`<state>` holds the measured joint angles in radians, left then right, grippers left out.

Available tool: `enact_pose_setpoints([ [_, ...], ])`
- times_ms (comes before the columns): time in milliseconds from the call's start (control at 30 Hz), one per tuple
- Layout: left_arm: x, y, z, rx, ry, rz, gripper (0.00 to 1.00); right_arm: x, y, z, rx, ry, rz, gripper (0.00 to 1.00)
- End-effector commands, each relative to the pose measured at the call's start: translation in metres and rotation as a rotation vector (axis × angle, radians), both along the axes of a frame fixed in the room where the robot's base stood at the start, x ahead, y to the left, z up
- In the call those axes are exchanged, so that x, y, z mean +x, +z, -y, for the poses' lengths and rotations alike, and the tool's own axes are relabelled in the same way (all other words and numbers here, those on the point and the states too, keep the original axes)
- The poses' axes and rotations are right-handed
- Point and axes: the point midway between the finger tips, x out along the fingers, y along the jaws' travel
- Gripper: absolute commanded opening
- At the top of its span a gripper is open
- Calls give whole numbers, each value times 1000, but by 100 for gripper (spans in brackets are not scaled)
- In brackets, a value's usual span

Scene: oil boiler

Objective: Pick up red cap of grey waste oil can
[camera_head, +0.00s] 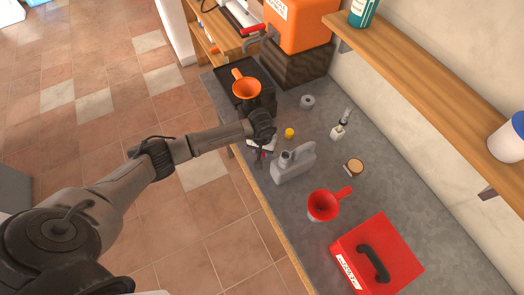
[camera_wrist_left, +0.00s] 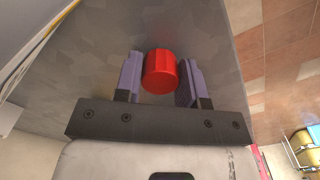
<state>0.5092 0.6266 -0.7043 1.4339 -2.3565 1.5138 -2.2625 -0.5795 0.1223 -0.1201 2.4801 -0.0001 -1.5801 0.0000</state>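The grey waste oil can (camera_head: 292,164) stands on the grey worktop in the head view, with its handle to the right. My left gripper (camera_head: 260,154) is at the worktop's front edge, just left of the can, pointing down. A small bit of red shows at its fingers in the head view. In the left wrist view the red cap (camera_wrist_left: 160,72) lies between the two fingers of my left gripper (camera_wrist_left: 160,78). The fingers are open around the cap, with narrow gaps at its sides. My right gripper is not in view.
A red funnel (camera_head: 323,205) and a red box (camera_head: 376,258) stand on the near worktop. A yellow cap (camera_head: 289,133), a small bottle (camera_head: 338,131) and a round tan lid (camera_head: 354,166) lie behind the can. An orange funnel (camera_head: 246,88) is at the far end. A wooden shelf (camera_head: 430,75) overhangs the back.

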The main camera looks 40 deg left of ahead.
Motion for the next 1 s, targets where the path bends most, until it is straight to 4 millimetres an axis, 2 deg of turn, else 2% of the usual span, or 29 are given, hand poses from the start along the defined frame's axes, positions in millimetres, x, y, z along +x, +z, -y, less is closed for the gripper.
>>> enact_pose_setpoints([
  [33, 0, 0, 0, 0, 0, 0, 32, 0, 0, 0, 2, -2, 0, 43],
  [267, 0, 0, 0, 0, 0, 0, 11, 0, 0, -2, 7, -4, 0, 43],
  [567, 1, 6, -1, 1, 0, 2, 11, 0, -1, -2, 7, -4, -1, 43],
  [1000, 0, 76, 0, 1, -2, 3, 11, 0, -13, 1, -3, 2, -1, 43],
])
